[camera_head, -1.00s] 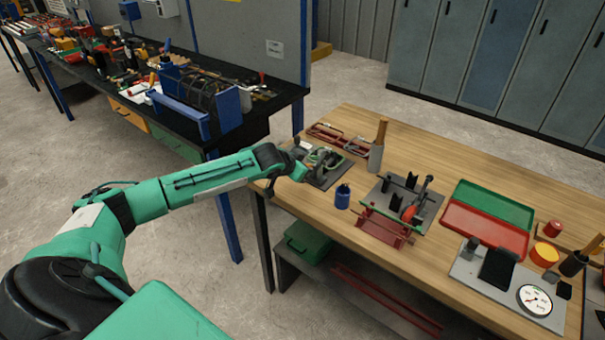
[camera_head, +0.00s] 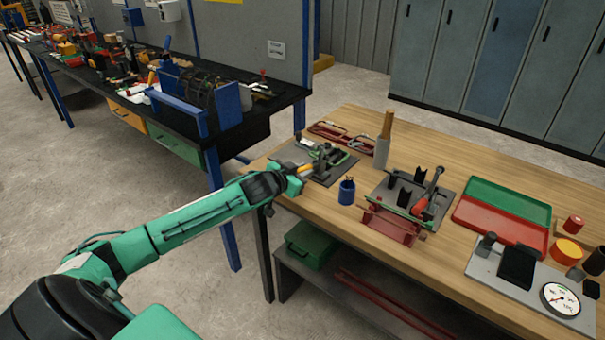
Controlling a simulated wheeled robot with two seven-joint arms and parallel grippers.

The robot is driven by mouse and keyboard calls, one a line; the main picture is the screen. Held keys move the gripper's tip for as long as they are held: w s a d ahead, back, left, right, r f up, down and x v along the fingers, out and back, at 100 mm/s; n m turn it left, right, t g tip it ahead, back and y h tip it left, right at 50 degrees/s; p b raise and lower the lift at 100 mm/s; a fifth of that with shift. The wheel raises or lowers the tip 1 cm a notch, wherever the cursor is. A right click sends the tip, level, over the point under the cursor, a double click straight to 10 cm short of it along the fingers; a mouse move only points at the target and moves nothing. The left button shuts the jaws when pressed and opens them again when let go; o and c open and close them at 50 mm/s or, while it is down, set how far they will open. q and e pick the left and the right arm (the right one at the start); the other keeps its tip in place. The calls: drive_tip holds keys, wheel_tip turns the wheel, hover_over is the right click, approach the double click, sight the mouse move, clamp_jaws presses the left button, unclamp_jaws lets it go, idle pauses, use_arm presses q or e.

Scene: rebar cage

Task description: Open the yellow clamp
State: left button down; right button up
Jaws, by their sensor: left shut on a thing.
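The yellow clamp shows as a short yellow handle (camera_head: 306,169) at the left side of a dark base plate (camera_head: 343,178) on the wooden table. Its grey and green metal mechanism (camera_head: 327,156) stands on the plate. The handle lies low, reaching from the mechanism toward the table's left edge. My left gripper (camera_head: 297,172) is at the handle's outer end and is shut on it. Its fingertips are small here and partly hidden by the wrist. My right gripper is not in view.
Red and green trays (camera_head: 500,225) lie farther right. A cluttered black bench (camera_head: 270,108) stands behind to the left.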

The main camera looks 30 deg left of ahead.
use_arm(q)
drive_tip(key=c, duration=1.3)
unclamp_jaws()
drive_tip(key=shift+s, duration=0.3)
drive_tip(key=b+v, duration=0.1)
drive_tip(key=v, duration=1.2)
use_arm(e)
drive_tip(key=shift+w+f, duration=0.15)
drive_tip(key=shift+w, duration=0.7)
use_arm(q)
drive_tip(key=shift+r, duration=0.1)
drive_tip(key=shift+a, duration=0.1)
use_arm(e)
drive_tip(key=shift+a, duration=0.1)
